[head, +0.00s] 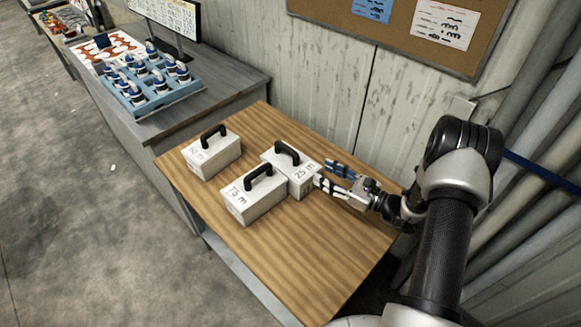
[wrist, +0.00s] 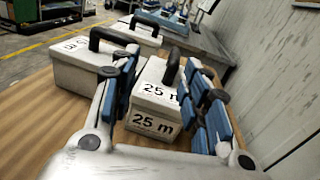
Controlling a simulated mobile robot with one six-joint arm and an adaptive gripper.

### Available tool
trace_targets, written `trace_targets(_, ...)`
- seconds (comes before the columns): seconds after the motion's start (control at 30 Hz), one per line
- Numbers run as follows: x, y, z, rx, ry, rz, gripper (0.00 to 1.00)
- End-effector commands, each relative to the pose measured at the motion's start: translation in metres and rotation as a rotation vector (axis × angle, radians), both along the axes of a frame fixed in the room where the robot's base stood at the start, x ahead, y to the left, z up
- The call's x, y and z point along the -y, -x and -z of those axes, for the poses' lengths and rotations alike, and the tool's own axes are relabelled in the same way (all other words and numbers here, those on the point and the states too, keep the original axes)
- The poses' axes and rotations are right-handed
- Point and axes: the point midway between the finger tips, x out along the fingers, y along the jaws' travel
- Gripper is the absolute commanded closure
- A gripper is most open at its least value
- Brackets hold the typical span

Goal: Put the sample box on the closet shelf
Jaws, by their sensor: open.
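Three white boxes with black handles stand on a wooden table (head: 290,245). The box marked 25 m (head: 302,180) is the nearest to my gripper (head: 328,177); in the wrist view the 25 m box (wrist: 152,122) is straight ahead between the fingers. My gripper (wrist: 165,105) is open, with blue-padded fingers at the near end of this box; contact cannot be told. The box marked 75 m (head: 250,203) stands at the front, close beside the 25 m box. The third box (head: 212,155) stands farther left; its number is hard to read. No closet shelf is recognisable.
A grey bench (head: 215,105) adjoins the table's far left, with a blue rack (head: 150,92) of bottles and a monitor (head: 170,15). A wall with a corkboard (head: 405,30) runs behind. The table's front right is clear, and grey floor lies left.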

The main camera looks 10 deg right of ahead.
Motion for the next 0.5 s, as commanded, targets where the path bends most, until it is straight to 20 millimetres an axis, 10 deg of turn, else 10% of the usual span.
trace_targets(0.23,0.028,-0.004,0.033,-0.026,-0.075,0.132,0.57)
trace_targets(0.5,-0.002,-0.043,0.035,-0.025,-0.076,0.130,0.57)
